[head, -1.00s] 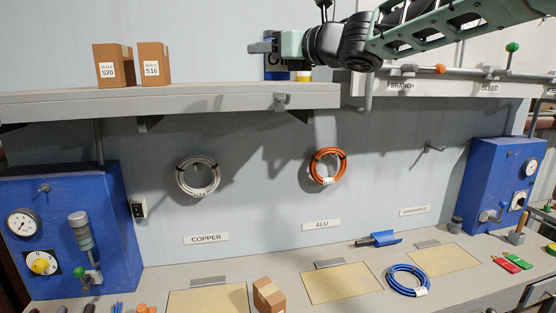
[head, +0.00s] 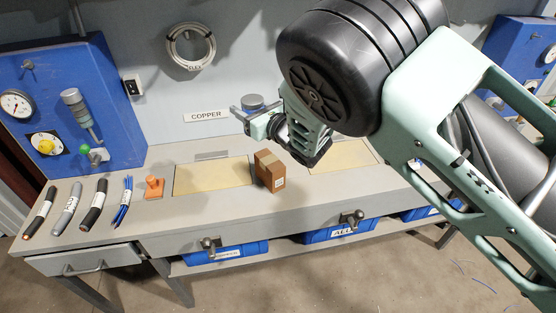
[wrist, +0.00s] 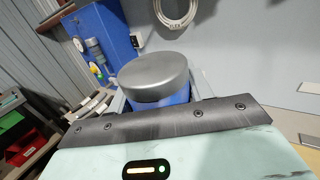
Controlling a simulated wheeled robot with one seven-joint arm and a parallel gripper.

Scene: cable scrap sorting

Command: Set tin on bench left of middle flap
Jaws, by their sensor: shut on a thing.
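My gripper (head: 246,113) is shut on a blue tin with a grey lid (head: 252,102), held above the back of the bench. In the wrist view the tin's round lid (wrist: 153,76) and a strip of blue side show; the rest is hidden behind my gripper. The tin looks roughly upright. The middle flap (head: 343,157) is a tan panel in the bench top, partly hidden by my arm. The tin is to its left in the head view, nearer the left flap (head: 210,177).
A brown cardboard box (head: 270,172) stands on the bench between the left and middle flaps. An orange object (head: 154,188) and several cable pieces (head: 93,208) lie at the left. A blue machine (head: 65,110) stands at the back left. A white cable coil (head: 191,47) hangs on the wall.

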